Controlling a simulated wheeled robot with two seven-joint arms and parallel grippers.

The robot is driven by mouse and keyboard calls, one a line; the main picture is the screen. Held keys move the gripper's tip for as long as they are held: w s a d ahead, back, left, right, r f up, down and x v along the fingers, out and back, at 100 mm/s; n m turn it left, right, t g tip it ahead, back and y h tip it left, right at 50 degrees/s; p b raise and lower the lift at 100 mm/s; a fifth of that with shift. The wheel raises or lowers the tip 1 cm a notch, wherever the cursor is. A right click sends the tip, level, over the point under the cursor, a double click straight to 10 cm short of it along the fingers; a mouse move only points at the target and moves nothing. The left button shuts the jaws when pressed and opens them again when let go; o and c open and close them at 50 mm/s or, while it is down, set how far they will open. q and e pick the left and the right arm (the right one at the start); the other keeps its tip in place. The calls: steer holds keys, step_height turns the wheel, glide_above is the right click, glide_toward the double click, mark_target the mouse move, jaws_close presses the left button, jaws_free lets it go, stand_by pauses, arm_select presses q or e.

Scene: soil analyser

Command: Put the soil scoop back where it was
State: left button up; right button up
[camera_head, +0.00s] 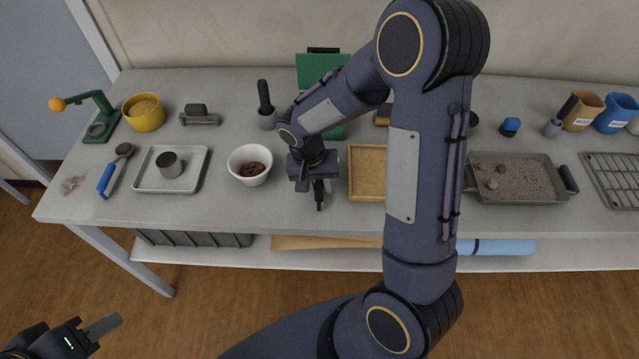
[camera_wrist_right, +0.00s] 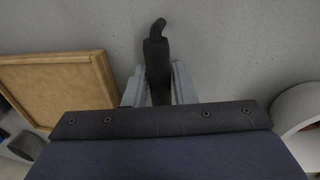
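My right gripper (camera_head: 318,188) points down over the table between a white bowl (camera_head: 236,164) and a wooden tray (camera_head: 353,187). In the right wrist view its grey fingers (camera_wrist_right: 158,88) are closed on both sides of a dark, slim tool with a hooked end (camera_wrist_right: 156,50). The rest of this tool is hidden, and I cannot tell whether it is the soil scoop. A blue-handled scoop-like tool (camera_head: 106,180) lies at the table's left. My left gripper (camera_head: 103,327) is low at the bottom left, away from the table; its opening is unclear.
The bowl holds brown lumps. A metal tray (camera_head: 142,181) with a cup (camera_head: 170,165) stands left of it. A mortar with a dark pestle (camera_head: 266,110) stands behind the bowl. A soil-filled pan (camera_head: 530,195) and a wire rack (camera_head: 615,175) are at the right. My right arm covers the table's middle.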

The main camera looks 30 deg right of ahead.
steer(key=o, duration=0.3)
steer(key=shift+o, duration=0.2)
steer(key=shift+r, duration=0.1)
step_height(320, 180, up, 8)
steer(key=a, duration=0.1)
steer(key=shift+w+f, duration=0.2)
steer(key=shift+w, duration=0.1)
steer(key=shift+a, duration=0.1)
steer(key=s+a+r+n+t+y, duration=0.1)
steer(key=s+r+n+t+y, duration=0.1)
steer(key=s, duration=0.6)
steer(key=s+a+r+n+t+y, duration=0.2)
steer(key=s+r+t+y, duration=0.1)
steer(key=s+r, duration=0.4)
steer(key=shift+s+n+t+y, duration=0.3)
steer(key=shift+s+t, duration=0.5)
steer(key=shift+s, duration=0.4)
